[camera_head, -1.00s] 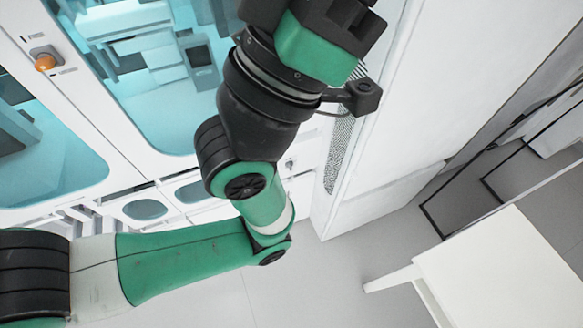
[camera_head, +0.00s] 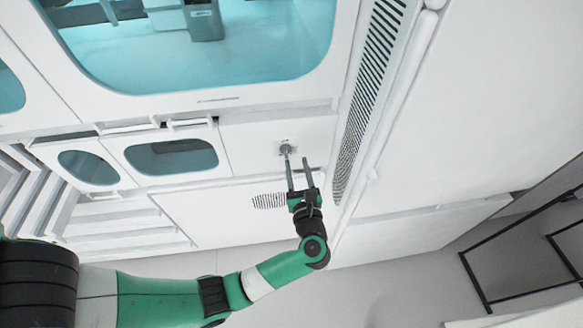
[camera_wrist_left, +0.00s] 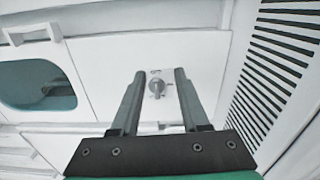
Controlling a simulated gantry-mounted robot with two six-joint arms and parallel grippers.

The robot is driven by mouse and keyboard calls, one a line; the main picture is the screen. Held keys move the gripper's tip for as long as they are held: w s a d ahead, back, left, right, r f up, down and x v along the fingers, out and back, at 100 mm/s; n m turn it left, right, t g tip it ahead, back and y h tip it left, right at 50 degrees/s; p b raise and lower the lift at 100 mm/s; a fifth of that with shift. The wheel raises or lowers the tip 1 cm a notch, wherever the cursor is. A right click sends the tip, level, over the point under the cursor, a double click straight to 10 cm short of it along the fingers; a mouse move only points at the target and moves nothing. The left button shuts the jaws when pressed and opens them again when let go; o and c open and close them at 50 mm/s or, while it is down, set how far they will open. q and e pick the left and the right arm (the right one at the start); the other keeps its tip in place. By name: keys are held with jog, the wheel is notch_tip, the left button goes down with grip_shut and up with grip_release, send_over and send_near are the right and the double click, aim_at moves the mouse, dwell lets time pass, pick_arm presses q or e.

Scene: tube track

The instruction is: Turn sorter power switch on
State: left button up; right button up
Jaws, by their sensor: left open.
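The power switch (camera_head: 286,149) is a small grey knob on a plate on the sorter's white front panel (camera_head: 250,140), below the large teal window. In the left wrist view the switch (camera_wrist_left: 157,86) shows between the two fingers, near their tips. My left gripper (camera_head: 297,160) is open, its two long grey fingers pointing at the panel; it also shows in the left wrist view (camera_wrist_left: 160,74). In the head view, the left fingertip overlaps the knob's lower edge. I cannot tell whether a finger touches it. My right gripper is not in view.
A slotted vent strip (camera_head: 365,95) runs down the sorter's right side, close to the gripper. A smaller vent (camera_head: 270,201) lies below the switch. Small oval windows (camera_head: 170,156) are to the left. A black metal frame (camera_head: 490,260) stands on the floor at right.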

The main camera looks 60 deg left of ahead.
pick_arm(q)
jog(key=b, duration=0.3)
send_near(286, 149)
jog(key=v, duration=0.3)
jog(key=shift+m, duration=0.3)
jog(key=b+x, duration=0.1)
jog(key=x, duration=0.9)
jog(key=shift+a+f, duration=0.15)
jog(key=shift+a, duration=0.1)
jog(key=shift+w+a, duration=0.25)
jog(key=shift+a, duration=0.2)
grip_shut()
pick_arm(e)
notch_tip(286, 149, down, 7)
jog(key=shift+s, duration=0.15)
